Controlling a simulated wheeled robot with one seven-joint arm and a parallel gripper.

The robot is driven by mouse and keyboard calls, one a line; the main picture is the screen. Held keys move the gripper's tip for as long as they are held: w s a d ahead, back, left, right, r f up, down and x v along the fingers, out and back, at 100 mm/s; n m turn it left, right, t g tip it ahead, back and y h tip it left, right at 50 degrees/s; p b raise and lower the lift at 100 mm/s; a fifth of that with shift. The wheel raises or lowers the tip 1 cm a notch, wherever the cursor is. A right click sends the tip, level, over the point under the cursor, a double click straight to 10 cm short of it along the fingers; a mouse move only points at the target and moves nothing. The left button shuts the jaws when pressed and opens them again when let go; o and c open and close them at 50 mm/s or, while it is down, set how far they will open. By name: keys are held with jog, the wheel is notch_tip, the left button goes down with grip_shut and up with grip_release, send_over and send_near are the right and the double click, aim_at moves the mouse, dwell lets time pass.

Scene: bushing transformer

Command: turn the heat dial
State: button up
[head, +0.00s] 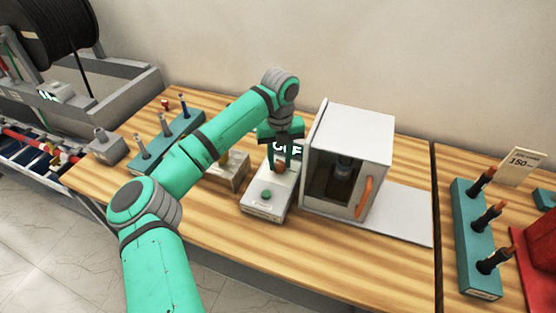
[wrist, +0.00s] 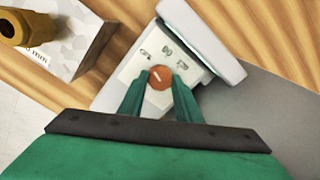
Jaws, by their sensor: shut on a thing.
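The heat dial (wrist: 160,77) is a round orange-brown knob on a white panel with small dark markings around it. It also shows in the head view (head: 280,168), partly hidden by my fingers. The dial is on a white control box (head: 262,206) that has a green button (head: 266,195) on its lower front part. My gripper (wrist: 159,88) points down at the panel, with one finger on each side of the dial, shut on it. In the head view my gripper (head: 281,163) is over the upper part of the box. The display behind it is partly covered.
A white oven-like cabinet (head: 350,135) with an orange handle (head: 363,198) stands close on the right of the control box. A block (head: 226,172) stands close on the left. A teal rack (head: 170,138) is further left. The table front (head: 200,215) is clear.

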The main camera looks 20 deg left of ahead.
jog(key=m, duration=0.4)
jog(key=shift+s+m, duration=0.1)
jog(key=shift+m, duration=0.3)
jog(key=m, duration=0.4)
jog(key=shift+a+m, duration=0.1)
jog(key=shift+m, duration=0.2)
jog(key=m, duration=0.3)
jog(key=shift+m, duration=0.3)
jog(key=shift+a+m, duration=0.15)
jog(key=shift+m, duration=0.65)
jog(key=m, duration=0.3)
jog(key=shift+m, duration=0.6)
